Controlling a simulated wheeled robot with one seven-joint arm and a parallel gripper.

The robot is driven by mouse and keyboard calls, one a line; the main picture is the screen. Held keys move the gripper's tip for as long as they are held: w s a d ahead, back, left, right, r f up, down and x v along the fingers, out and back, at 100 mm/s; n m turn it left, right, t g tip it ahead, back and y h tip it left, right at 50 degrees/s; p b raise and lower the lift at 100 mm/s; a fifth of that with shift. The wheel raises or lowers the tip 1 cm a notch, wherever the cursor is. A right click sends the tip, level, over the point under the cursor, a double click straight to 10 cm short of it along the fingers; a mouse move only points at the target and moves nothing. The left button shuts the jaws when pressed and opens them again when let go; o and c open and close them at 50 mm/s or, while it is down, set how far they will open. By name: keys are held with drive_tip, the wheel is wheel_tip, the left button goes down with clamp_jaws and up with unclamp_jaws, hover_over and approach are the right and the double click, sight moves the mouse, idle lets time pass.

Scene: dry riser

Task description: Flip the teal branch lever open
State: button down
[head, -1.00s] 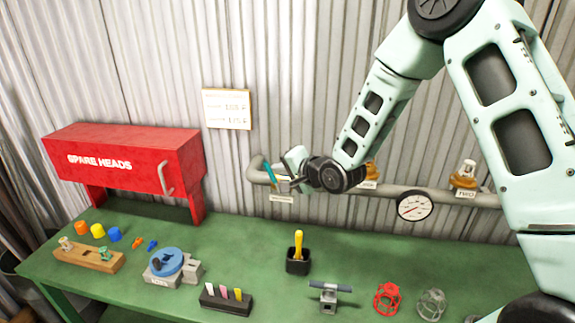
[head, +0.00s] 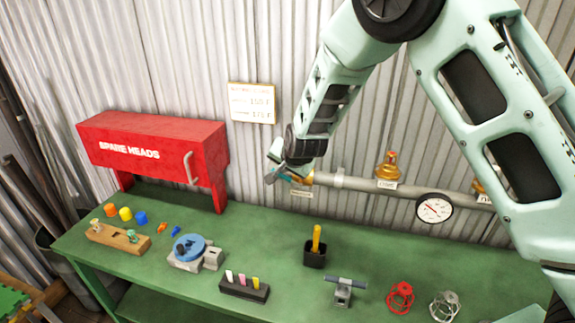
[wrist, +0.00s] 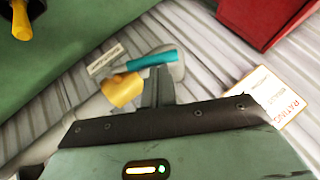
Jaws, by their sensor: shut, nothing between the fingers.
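The teal lever (wrist: 152,61) sits on a brass valve body (wrist: 122,90) near the bent end of the grey pipe. In the wrist view it lies roughly along the pipe. My gripper is shut and empty at the pipe's left end. In the wrist view its fingertips (wrist: 158,72) reach the lever's edge; I cannot tell whether they touch it. The pipe's elbow is mostly hidden behind my gripper in the head view.
The grey pipe (head: 352,184) runs right along the corrugated wall, with another brass valve (head: 387,166) and a gauge (head: 434,208). A red cabinet (head: 160,150) stands left. Below, the green bench holds a black cup with a yellow handle (head: 316,240) and several small items.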

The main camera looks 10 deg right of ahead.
drive_tip(key=shift+w+a+f+b, duration=0.3)
drive_tip(key=shift+a+f+b, duration=0.2)
drive_tip(key=shift+f, duration=0.15)
drive_tip(key=shift+w+a+f+b, duration=0.25)
drive_tip(key=shift+a+f+b, duration=0.25)
drive_tip(key=shift+f, duration=0.25)
drive_tip(key=r, duration=0.1)
drive_tip(key=r+p, duration=0.1)
drive_tip(key=r, duration=0.1)
drive_tip(key=r+p, duration=0.1)
drive_tip(key=shift+w+d+r, duration=0.25)
drive_tip(key=shift+w+r, duration=0.05)
drive_tip(key=shift+w, duration=0.1)
drive_tip(key=s+a+r+b, duration=0.1)
drive_tip(key=s+a+r, duration=0.2)
drive_tip(key=s+r, duration=0.2)
wheel_tip(320, 180, up, 3)
drive_tip(key=shift+f, duration=0.1)
